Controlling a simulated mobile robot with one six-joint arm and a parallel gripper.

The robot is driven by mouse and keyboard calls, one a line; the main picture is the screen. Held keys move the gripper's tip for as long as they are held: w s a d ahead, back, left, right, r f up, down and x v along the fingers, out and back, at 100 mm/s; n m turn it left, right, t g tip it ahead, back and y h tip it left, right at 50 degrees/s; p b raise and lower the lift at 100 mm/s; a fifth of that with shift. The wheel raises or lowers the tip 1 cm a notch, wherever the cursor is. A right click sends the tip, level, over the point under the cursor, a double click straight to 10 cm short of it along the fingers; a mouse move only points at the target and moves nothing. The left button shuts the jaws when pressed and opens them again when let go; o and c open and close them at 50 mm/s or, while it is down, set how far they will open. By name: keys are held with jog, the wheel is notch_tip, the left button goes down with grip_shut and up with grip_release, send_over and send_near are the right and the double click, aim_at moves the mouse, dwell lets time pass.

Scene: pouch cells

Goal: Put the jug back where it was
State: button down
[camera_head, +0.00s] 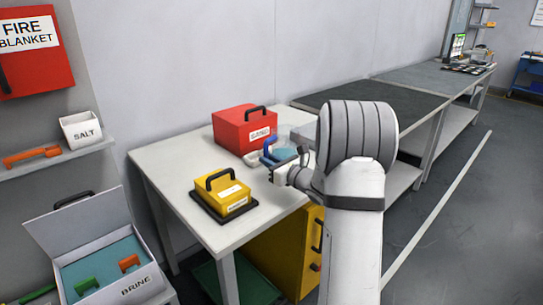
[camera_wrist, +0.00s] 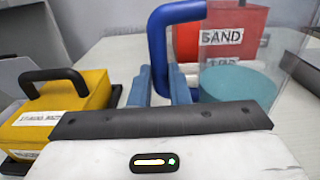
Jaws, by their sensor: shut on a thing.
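The jug has a blue handle (camera_wrist: 160,50) and a clear body holding teal contents (camera_wrist: 238,88) in the wrist view. In the head view its blue handle (camera_head: 268,152) shows beside my gripper (camera_head: 285,172), over the white table, and the clear body is partly hidden behind my wrist. My gripper (camera_wrist: 160,88) is shut on the jug's handle, with a blue finger on each side of it. The jug looks upright. Whether its base touches the table cannot be told.
A red box labelled SAND (camera_wrist: 232,30) stands behind the jug. A yellow box (camera_head: 222,192) sits on a dark base on the white table (camera_head: 165,160). Dark-topped benches (camera_head: 415,90) run to the right. An open BRINE box (camera_head: 140,285) and a SALT bin (camera_head: 80,130) are left.

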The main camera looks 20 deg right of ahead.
jog(key=shift+f, duration=1.6)
jog(key=shift+f+b, duration=0.15)
jog(key=shift+b, duration=0.25)
jog(key=c, duration=1.4)
grip_release()
jog(key=shift+f, duration=0.1)
jog(key=shift+o, duration=0.2)
